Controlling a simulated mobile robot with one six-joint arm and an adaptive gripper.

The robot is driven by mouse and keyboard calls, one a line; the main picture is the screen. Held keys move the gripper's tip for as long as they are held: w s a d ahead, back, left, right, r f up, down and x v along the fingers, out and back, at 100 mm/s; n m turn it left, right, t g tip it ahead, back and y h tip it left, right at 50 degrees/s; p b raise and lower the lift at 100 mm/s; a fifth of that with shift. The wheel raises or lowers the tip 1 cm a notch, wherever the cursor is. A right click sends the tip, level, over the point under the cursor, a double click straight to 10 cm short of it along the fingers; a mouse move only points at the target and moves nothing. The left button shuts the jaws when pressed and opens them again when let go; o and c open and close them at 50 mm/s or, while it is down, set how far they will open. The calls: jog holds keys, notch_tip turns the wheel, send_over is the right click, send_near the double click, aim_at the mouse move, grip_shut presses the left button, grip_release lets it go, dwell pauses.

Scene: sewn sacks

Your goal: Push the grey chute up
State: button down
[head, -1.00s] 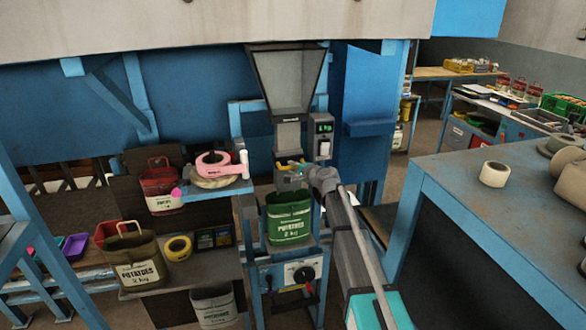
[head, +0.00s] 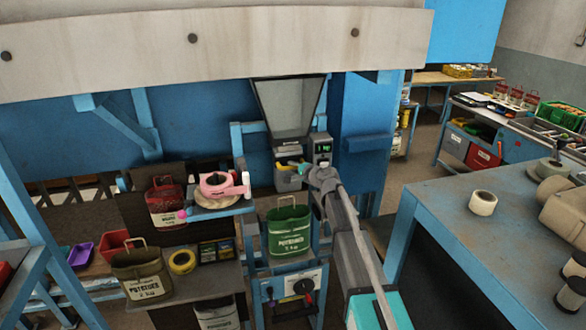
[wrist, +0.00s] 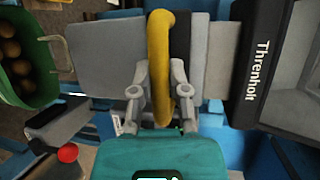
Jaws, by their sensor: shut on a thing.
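The grey chute (head: 287,180) hangs under the grey hopper (head: 287,108) in the head view, with a yellow handle (head: 281,167) at its front. My gripper (head: 300,170) reaches in from the right at the handle. In the wrist view, my gripper (wrist: 162,78) has one finger on each side of the yellow handle (wrist: 159,40) and is shut on it. Grey faces of the chute (wrist: 103,52) lie behind the handle. A green potato sack (head: 289,230) stands open below the chute; the wrist view shows potatoes in it (wrist: 22,65).
A scale display (head: 323,148) is mounted right of the chute. A small shelf with a pink tape dispenser (head: 217,184) is to the left. A blue bench (head: 480,235) with a tape roll (head: 483,203) stands at the right. A beige panel (head: 200,45) spans the top.

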notch_tip(320, 180, up, 3)
jog(key=shift+f+p, duration=0.2)
jog(key=shift+p, duration=0.7)
jog(key=shift+w, duration=0.15)
jog(key=c, duration=0.6)
grip_release()
jog(key=shift+r, duration=0.15)
jog(key=shift+f, duration=0.25)
